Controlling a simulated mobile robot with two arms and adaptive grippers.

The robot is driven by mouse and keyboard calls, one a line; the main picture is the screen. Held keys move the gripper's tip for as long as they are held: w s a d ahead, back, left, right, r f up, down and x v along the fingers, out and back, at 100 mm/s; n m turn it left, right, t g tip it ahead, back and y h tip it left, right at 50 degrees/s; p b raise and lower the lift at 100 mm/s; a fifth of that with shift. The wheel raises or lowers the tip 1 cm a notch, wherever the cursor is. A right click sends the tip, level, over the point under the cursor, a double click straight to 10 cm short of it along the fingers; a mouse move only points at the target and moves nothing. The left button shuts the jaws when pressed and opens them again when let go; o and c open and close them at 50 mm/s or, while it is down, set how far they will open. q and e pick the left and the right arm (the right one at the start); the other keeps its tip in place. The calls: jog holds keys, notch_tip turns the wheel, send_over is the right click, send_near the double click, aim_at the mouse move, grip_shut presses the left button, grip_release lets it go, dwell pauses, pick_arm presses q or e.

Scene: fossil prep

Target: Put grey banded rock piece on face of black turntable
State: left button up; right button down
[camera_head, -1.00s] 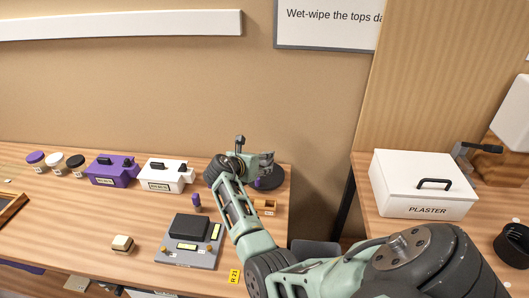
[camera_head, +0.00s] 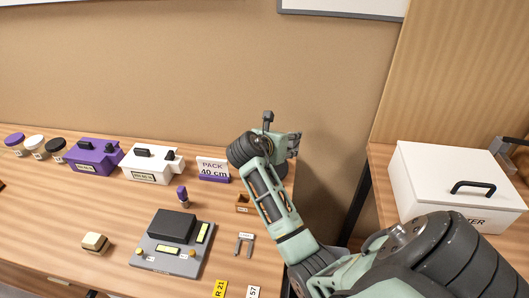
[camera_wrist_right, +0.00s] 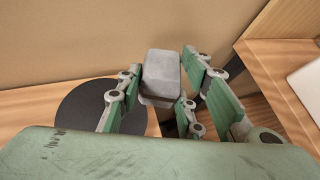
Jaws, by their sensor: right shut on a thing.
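My right gripper (camera_head: 293,145) is over the back right end of the wooden bench in the head view. In the right wrist view it is shut on a grey block-shaped rock piece (camera_wrist_right: 162,72), with a band faintly visible near its lower edge. The black turntable (camera_wrist_right: 88,112) is a flat dark disc lower left of the held rock, partly hidden by a finger and my gripper body. The rock appears raised and apart from it, to its right. My left gripper is not in view.
A beige banded block (camera_head: 95,243), a grey device (camera_head: 172,245), a purple-topped bottle (camera_head: 183,196) and a small wooden box (camera_head: 243,203) stand on the bench. White (camera_head: 150,164) and purple (camera_head: 93,157) boxes stand behind. A gap separates the plaster box's bench (camera_head: 381,165) at right.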

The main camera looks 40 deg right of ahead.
jog(key=w+f, duration=0.1)
jog(key=w, duration=0.1)
jog(key=w+a+f, duration=0.1)
jog(key=w+f, duration=0.1)
jog(key=w, duration=0.1)
jog(key=w+a+f, duration=0.1)
jog(key=w+f, duration=0.1)
jog(key=w, duration=0.1)
jog(key=shift+w+a, duration=0.1)
jog(key=shift+a, duration=0.15)
jog(key=shift+w+a+f, duration=0.15)
jog(key=shift+w, duration=0.15)
notch_tip(320, 180, down, 3)
jog(key=shift+f, duration=0.45)
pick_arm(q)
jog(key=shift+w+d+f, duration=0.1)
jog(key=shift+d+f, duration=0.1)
pick_arm(e)
jog(key=shift+f, duration=0.1)
jog(key=c, duration=1.2)
grip_release()
jog(key=shift+s+f, duration=0.1)
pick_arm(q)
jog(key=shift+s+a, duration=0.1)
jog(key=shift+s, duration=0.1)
